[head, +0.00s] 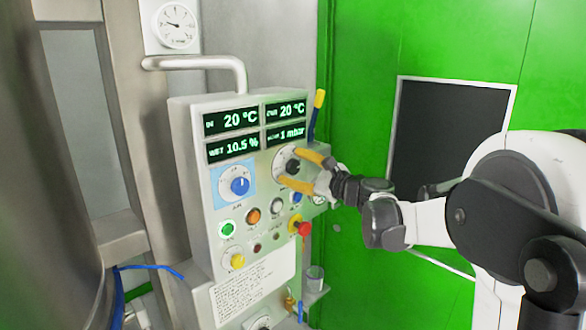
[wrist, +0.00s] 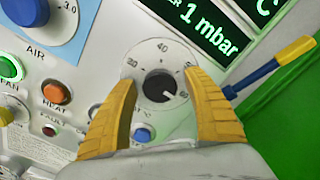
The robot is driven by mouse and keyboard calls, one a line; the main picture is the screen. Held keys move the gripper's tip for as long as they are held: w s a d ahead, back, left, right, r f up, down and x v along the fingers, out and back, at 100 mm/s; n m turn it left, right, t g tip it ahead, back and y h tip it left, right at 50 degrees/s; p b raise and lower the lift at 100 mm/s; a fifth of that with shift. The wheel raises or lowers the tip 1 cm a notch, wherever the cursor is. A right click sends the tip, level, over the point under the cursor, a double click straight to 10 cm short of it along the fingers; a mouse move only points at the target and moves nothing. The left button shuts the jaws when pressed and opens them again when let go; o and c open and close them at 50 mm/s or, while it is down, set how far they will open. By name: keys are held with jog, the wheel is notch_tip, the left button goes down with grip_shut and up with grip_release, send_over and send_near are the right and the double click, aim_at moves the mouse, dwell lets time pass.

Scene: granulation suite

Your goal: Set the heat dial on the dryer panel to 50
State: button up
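The heat dial (wrist: 161,87) on the dryer panel (head: 207,184) has a black knob on a round white scale. The scale reads 20 at left and 40 at top; the other numbers are partly covered by a finger. A small white mark on the knob points to the lower right. In the head view the dial (head: 291,166) sits below the 1 mbar display. My gripper (wrist: 160,78) is open, with its yellow fingers on either side of the knob and a gap showing around it. The gripper (head: 294,168) reaches in from the right. The dial's own name is not readable.
A blue AIR dial (head: 239,185) is left of the heat dial. Lamps, small knobs and a red button (head: 303,229) sit below. A lever with a yellow tip (head: 319,99) stands at the panel's right edge. Displays (head: 232,120) are above. A green wall (head: 360,50) is behind.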

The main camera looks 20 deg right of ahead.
jog(key=c, duration=1)
jog(key=shift+c, duration=0.2)
jog(key=shift+n, duration=0.3)
jog(key=n+p, duration=0.1)
jog(key=n, duration=0.4)
jog(key=shift+n, duration=0.3)
jog(key=n+p, duration=0.1)
jog(key=n, duration=0.4)
jog(key=shift+n, duration=0.4)
jog(key=o, duration=1.2)
